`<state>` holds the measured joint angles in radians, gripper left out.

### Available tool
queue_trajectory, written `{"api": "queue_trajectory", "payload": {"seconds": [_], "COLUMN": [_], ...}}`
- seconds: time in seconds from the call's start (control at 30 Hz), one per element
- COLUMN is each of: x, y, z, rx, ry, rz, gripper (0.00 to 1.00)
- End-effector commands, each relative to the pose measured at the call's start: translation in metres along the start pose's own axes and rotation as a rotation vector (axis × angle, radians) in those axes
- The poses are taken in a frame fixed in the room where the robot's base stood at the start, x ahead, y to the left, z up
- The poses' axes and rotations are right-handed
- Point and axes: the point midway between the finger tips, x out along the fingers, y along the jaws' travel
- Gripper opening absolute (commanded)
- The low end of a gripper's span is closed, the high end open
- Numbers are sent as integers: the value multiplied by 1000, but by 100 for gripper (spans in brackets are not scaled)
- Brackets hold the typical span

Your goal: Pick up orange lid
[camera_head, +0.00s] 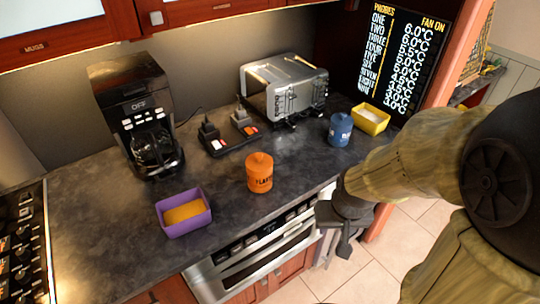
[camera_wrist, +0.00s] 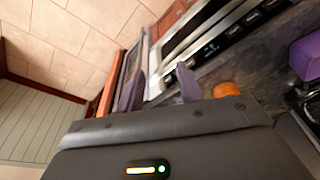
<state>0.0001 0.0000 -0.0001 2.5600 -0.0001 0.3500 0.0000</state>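An orange canister (camera_head: 260,180) with dark lettering stands upright on the dark counter. Its orange lid (camera_head: 259,160), with a small knob, sits on top. In the wrist view an orange round shape (camera_wrist: 228,89) shows just past the gripper's body, partly hidden. My gripper (camera_head: 336,248) is in front of the counter's edge, to the right of the canister and apart from it, pointing down. In the wrist view the two fingers of my gripper (camera_wrist: 160,88) stand apart with nothing held between them.
A purple bin (camera_head: 173,226) is left of the canister. A blue canister (camera_head: 340,130) and yellow bin (camera_head: 371,119) stand at right. A toaster (camera_head: 285,88), a coffee maker (camera_head: 138,115) and small dark devices (camera_head: 228,132) are behind. A steel drawer appliance (camera_head: 265,262) is below the counter.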

Motion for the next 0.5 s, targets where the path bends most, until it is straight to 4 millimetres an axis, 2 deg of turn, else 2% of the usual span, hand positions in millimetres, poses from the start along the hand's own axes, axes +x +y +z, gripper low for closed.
{"api": "queue_trajectory", "payload": {"seconds": [0.23,0.37,0.47,0.5], "x": [0,1,5,8], "y": [0,1,6,10], "z": [0,-3,-15,-24], "rx": [0,-7,-42,-65], "ry": [0,8,39,61], "rz": [0,4,18,27], "gripper": [36,60,79,79]}}
